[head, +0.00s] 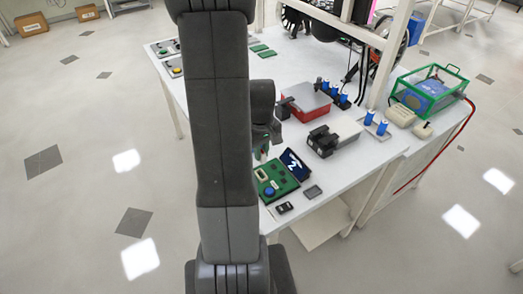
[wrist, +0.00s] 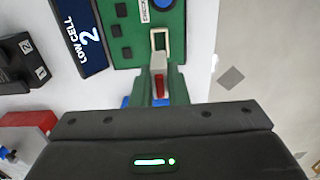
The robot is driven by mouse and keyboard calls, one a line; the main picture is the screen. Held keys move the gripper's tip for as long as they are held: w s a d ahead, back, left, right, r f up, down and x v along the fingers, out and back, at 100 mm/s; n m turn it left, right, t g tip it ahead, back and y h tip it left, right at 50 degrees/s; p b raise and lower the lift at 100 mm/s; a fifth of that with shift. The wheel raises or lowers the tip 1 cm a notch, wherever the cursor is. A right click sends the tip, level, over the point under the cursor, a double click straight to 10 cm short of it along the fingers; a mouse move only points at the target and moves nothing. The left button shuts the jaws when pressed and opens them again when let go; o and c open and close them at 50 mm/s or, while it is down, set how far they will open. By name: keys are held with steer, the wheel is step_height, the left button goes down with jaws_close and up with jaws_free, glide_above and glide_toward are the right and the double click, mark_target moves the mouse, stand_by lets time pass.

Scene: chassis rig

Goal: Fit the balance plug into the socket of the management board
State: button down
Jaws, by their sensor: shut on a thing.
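The management board (wrist: 122,52) is a green plate with dark chips and a blue round part, in the upper middle of the wrist view. In the head view the board (head: 284,181) lies on the table. Its socket (wrist: 154,44) is a cream rectangular frame near the board's edge. My gripper (wrist: 160,92) has green fingers shut on the balance plug (wrist: 159,84), a small red and white piece. The plug appears just short of the socket in the picture, in line with it; its height above the board I cannot tell. In the head view my arm hides the plug.
A dark "LOW CELL 2" display (head: 294,164) stands beside the board. A black device (head: 323,140), a red box (head: 305,103) and several blue cells (head: 337,93) stand farther back. Small dark items (head: 284,208) lie near the front table edge.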

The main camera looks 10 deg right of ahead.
steer(key=shift+f+b, duration=2.45)
steer(key=shift+f, duration=0.45)
steer(key=shift+f+b, duration=1.3)
steer(key=c, duration=1.3)
jaws_free()
steer(key=shift+c, duration=0.2)
steer(key=shift+r, duration=0.15)
step_height(320, 180, up, 14)
steer(key=shift+f, duration=0.2)
step_height(320, 180, down, 14)
steer(key=shift+r, duration=0.1)
steer(key=shift+r+p, duration=0.35)
